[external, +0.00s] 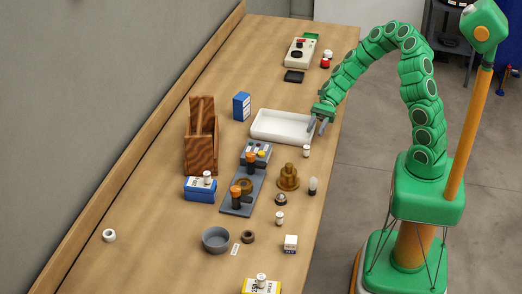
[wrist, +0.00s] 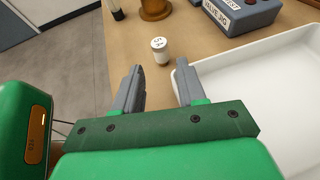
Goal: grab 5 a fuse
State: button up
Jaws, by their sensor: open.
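A small white cylindrical fuse (wrist: 159,50) stands upright on the bench in the wrist view, just beyond my gripper (wrist: 160,82) and between the lines of its two fingers. Its top carries dark marks that look like a 5 and a letter, but are too small to read surely. It also appears in the external view (external: 306,151), just in front of the white tray. My gripper (external: 317,126) is open and empty, near the tray's right end. Similar white cylinders stand near the bench's front (external: 280,218), on a blue box (external: 208,177) and on a yellow box (external: 262,280).
The white tray (external: 265,138) lies beside my gripper. A wooden box (external: 201,150) is farther left. Bare bench surrounds the fuse.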

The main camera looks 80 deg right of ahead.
aim_at(309, 142)
jog(key=shift+x, duration=3.75)
grip_shut()
jog(key=shift+r, duration=0.1)
notch_tip(309, 142, up, 10)
